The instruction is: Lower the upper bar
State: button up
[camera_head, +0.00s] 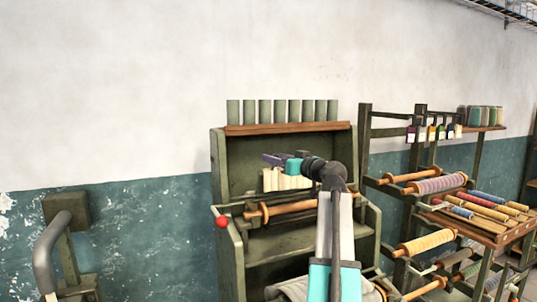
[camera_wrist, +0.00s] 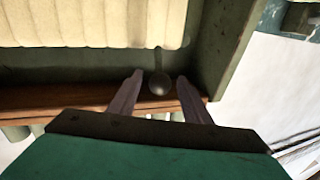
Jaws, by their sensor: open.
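My gripper (camera_head: 272,159) reaches into the green wooden cabinet (camera_head: 218,165) in the head view, below its brown top ledge. In the wrist view my gripper (camera_wrist: 152,82) is open, with one finger on each side of a small dark round knob (camera_wrist: 159,85). The knob is on a short stem below a cream ribbed piece (camera_wrist: 90,22); I see no clear contact with the fingers. The cream piece (camera_head: 274,181) also shows in the head view under my gripper. A wooden bar (camera_head: 290,208) lies across the cabinet lower down. I cannot tell which part is the upper bar.
A red ball (camera_head: 222,222) sits at the cabinet's front left edge. Several grey-green cylinders (camera_head: 280,110) stand on the top ledge (camera_head: 285,128). A rack of yarn rollers (camera_head: 425,243) stands close on the right. A post with a padded block (camera_head: 66,208) stands at left.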

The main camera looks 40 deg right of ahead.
jog(key=shift+w+d+p, duration=0.15)
jog(key=shift+w+p, duration=0.2)
jog(key=shift+w, duration=0.85)
jog(key=shift+w+d+p, duration=0.15)
jog(key=shift+w+p, duration=0.15)
jog(key=shift+w, duration=0.85)
grip_shut()
